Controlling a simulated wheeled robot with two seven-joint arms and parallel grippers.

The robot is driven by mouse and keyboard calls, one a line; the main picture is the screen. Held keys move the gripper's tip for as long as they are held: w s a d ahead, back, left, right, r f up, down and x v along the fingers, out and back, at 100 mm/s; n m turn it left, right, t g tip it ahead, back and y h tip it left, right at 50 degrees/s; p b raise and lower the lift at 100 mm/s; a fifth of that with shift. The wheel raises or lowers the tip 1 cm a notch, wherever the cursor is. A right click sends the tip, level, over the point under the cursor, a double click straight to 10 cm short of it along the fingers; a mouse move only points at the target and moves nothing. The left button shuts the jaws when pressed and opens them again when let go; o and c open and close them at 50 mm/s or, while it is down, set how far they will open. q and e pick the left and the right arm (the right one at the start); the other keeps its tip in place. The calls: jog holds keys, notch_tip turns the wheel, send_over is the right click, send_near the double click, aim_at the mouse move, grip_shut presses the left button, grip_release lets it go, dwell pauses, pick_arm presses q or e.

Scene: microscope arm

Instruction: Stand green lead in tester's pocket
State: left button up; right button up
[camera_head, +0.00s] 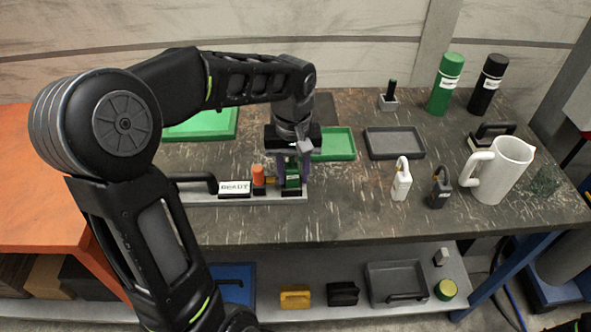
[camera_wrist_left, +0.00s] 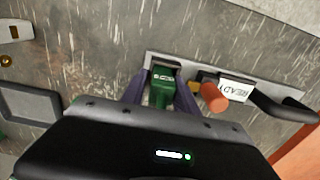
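The green lead (camera_head: 292,174) is upright at the right end of the tester (camera_head: 215,198), over its dark pocket (camera_head: 291,191). In the left wrist view the green lead (camera_wrist_left: 161,92) shows between my fingers, its lower end at the black-framed pocket. How deep it sits is hidden. My left gripper (camera_head: 293,168) points down around the lead, one purple finger on each side; it also shows in the left wrist view (camera_wrist_left: 161,90). The fingers look spread, with narrow gaps beside the lead.
The tester carries a READY sign (camera_head: 235,188), an orange knob (camera_head: 258,175) and a black handle (camera_head: 196,178). Green trays (camera_head: 350,155) and a grey tray (camera_head: 394,155) lie behind. Two padlock-like pieces, a white jug (camera_head: 505,170) and bottles stand right. The front middle is clear.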

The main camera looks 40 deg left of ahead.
aim_at(292, 166)
pick_arm(q)
notch_tip(292, 166, up, 11)
jog(key=shift+s+a+r+p, duration=0.1)
jog(key=shift+a+r+p, duration=0.1)
jog(key=shift+p, duration=0.4)
jog(key=shift+d, duration=0.1)
